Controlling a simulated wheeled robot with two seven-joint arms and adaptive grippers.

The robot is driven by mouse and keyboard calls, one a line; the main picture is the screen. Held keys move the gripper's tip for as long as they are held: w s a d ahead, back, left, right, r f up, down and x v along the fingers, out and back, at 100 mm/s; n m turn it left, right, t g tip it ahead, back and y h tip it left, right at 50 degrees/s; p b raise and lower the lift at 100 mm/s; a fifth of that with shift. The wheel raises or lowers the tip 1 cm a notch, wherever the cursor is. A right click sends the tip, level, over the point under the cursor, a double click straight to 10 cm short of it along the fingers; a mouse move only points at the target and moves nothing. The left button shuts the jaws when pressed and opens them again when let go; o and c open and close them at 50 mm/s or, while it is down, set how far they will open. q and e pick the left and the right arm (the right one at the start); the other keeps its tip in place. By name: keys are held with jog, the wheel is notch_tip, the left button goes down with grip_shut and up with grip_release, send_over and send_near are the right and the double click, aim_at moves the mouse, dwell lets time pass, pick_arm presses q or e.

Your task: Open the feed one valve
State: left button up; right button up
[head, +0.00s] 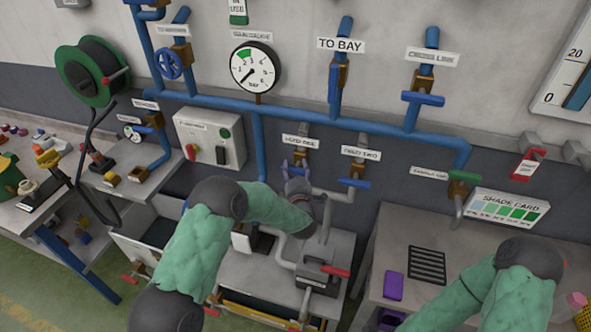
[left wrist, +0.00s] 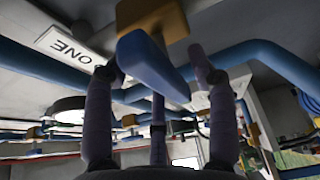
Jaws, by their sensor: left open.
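The feed one valve has a brass body (head: 301,158) on a grey pipe under its label (head: 300,142). In the left wrist view its blue lever (left wrist: 150,65) extends below the brass body (left wrist: 152,14), beside a label reading ONE (left wrist: 72,48). My left gripper (head: 298,170) is right at this valve and hides most of the lever in the head view. In the left wrist view its fingers (left wrist: 158,95) are spread open on either side of the lever; I cannot tell if they touch it. My right arm shows at lower right, but its gripper is out of view.
The feed two valve (head: 355,184) with its blue lever is close on the right. A switch box (head: 210,137) is to the left. A bench device with a red handle (head: 335,270) stands below. Blue pipes (head: 385,121) run along the wall above.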

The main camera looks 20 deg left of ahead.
pick_arm(q)
jog(key=shift+w, duration=0.1)
grip_shut()
jog(key=shift+n+b, duration=0.8)
jog(key=shift+b, duration=0.3)
jog(key=n+g+h+b, duration=0.1)
jog(key=n+b, duration=0.1)
jog(key=b, duration=0.2)
jog(key=n+g+h+b, duration=0.1)
jog(key=n+b, duration=0.2)
jog(key=b, duration=0.1)
jog(key=n+g+h+b, duration=0.1)
jog(key=n+h+b, duration=0.1)
jog(key=n+b, duration=0.1)
jog(key=shift+a+f+b, duration=0.3)
jog(key=shift+b, duration=0.3)
jog(key=shift+n+h+b, duration=0.8)
jog(key=shift+n+b, duration=0.4)
jog(key=shift+b, duration=0.4)
